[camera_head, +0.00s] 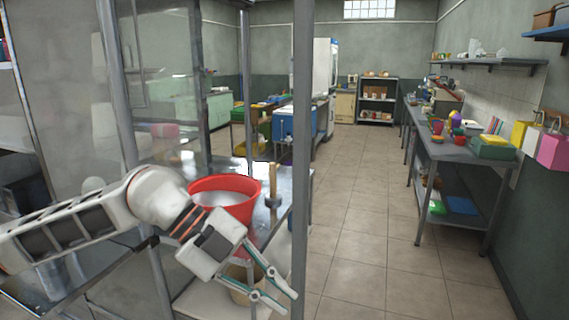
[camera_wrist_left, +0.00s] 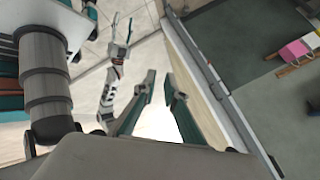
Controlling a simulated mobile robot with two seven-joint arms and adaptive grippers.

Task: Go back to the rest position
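My left gripper (camera_head: 289,303) reaches in from the left in the head view, in front of the metal frame and the red bucket (camera_head: 225,188). Its two thin fingers are apart with nothing between them. In the left wrist view my left gripper (camera_wrist_left: 161,75) shows the same gap, with bare pale surface behind it. My right gripper (camera_wrist_left: 123,17) shows small at the top of the left wrist view, with its fingers spread and empty. It does not show in the head view.
A metal post (camera_head: 303,150) stands close beside my left gripper. The red bucket rests on a metal table behind my left arm. A long workbench (camera_head: 456,150) with bowls and boxes lines the right wall. The tiled floor (camera_head: 365,210) between them is clear.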

